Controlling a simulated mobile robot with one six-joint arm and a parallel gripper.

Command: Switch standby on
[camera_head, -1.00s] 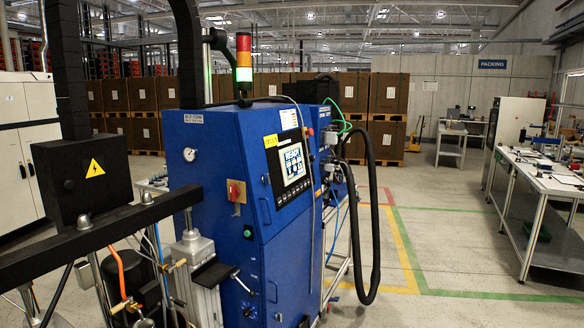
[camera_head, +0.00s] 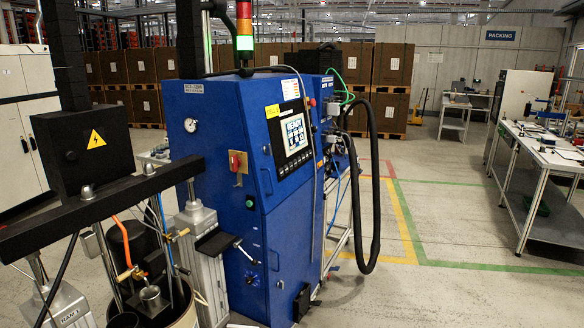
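The blue machine cabinet (camera_head: 215,150) stands in the middle of the head view. Its front carries a control panel (camera_head: 290,130) with a lit screen (camera_head: 294,134) and a row of small dark buttons below the screen. A red rotary switch on a yellow plate (camera_head: 238,162) sits on the cabinet's left face. A signal tower (camera_head: 244,30) on top shows red, orange and a bright green-white lower segment. Which control is the standby switch is too small to tell. My gripper is not in view.
The drum pump frame with a black box (camera_head: 75,150) and dark crossbar (camera_head: 100,212) stands at front left. A black hose (camera_head: 376,200) loops down right of the cabinet. A workbench (camera_head: 545,160) stands at right. Floor between is clear, with yellow and green lines.

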